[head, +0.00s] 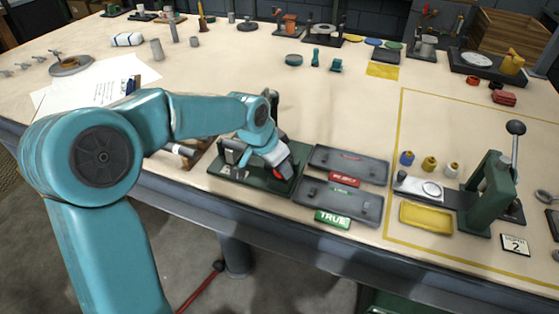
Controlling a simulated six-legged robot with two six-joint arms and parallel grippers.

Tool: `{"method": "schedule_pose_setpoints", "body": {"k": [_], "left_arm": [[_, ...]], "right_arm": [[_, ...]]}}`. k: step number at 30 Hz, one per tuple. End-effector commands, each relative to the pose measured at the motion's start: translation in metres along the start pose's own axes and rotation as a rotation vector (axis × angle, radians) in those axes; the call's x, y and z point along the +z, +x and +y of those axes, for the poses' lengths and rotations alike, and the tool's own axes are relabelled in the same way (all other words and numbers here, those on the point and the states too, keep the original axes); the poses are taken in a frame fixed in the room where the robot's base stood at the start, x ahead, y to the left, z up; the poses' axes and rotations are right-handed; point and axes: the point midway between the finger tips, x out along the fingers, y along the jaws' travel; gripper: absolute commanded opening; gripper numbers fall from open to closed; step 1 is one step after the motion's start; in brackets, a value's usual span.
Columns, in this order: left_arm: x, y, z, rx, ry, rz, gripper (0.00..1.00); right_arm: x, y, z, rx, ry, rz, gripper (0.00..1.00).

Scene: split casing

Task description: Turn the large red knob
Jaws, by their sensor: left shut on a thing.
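The large red knob (284,170) sits on a dark green fixture (262,190) near the table's front edge, left of the grey trays. Only part of the knob shows, as my gripper covers much of it. My left gripper (276,158) reaches down from the left and is shut on the red knob. The contact between fingers and knob is small and partly hidden. My right gripper is not in view.
A green lever press (488,195) and yellow tray (426,217) stand farther right. Papers (98,85) lie behind my left arm. The table's middle is mostly clear.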

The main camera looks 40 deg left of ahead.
Motion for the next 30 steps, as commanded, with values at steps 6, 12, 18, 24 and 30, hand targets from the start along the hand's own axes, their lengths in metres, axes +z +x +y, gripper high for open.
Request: {"method": "schedule_pose_setpoints", "body": {"k": [6, 12, 18, 24, 30], "left_arm": [[-0.0012, -0.0007, -0.0012, 0.028, 0.072, 0.003, 0.09], [-0.0012, -0.0001, -0.0009, 0.039, 0.1, 0.004, 0.09], [-0.0011, 0.0001, -0.0008, 0.041, 0.103, 0.003, 0.09], [-0.0011, 0.0001, -0.0008, 0.04, 0.103, 0.003, 0.49], [-0.0007, 0.0002, -0.0008, 0.041, 0.102, 0.002, 0.64]], "right_arm": [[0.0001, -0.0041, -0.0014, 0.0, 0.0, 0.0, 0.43], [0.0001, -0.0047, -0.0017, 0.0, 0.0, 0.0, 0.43], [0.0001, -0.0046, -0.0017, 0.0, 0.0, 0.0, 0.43], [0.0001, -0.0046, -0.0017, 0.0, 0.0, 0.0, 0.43], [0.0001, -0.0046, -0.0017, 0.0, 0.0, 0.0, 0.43]]}}
